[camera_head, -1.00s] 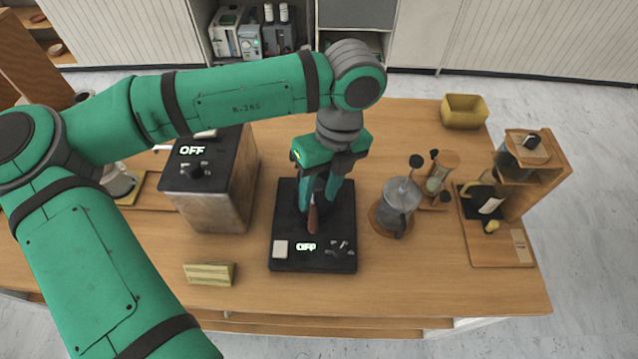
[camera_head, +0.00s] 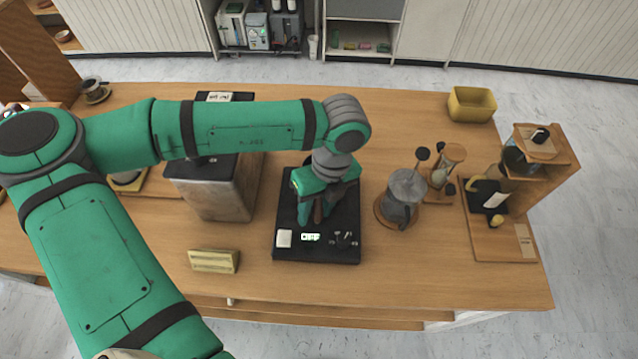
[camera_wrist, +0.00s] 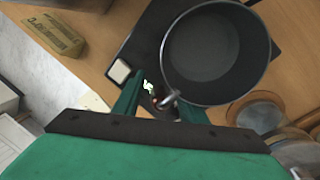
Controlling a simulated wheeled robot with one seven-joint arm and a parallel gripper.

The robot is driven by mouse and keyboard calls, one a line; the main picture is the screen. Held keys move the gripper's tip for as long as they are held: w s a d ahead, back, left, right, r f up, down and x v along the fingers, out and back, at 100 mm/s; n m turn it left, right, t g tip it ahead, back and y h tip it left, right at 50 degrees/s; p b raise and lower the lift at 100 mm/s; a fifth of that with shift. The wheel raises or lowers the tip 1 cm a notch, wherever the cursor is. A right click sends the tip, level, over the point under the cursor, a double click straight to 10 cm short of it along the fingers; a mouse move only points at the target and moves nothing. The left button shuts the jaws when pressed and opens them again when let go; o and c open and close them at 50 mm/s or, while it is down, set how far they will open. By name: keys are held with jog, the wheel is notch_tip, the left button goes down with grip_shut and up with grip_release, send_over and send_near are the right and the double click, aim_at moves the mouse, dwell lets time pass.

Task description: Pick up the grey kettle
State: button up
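A dark grey, open, round vessel (camera_wrist: 215,50), which I take for the grey kettle, stands on the black hot plate (camera_wrist: 139,40) in the wrist view. My gripper (camera_head: 316,216) points down over the hot plate (camera_head: 345,250), which bears a small lit display. In the wrist view, the fingers (camera_wrist: 160,95) stand apart on either side of the handle, at the near rim. Gaps show between fingers and handle, so the gripper looks open.
Right of the hot plate, a grey lidded jug (camera_head: 406,186) stands on a round wooden coaster. Further right is a wooden stand (camera_head: 520,235). A metal box machine (camera_head: 215,190) stands left. A small yellowish block (camera_head: 213,261) lies at the front left; a yellow bin (camera_head: 472,104) stands at the back.

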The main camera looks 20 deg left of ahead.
jog(key=shift+c, duration=0.7)
grip_shut()
jog(key=shift+r, duration=0.1)
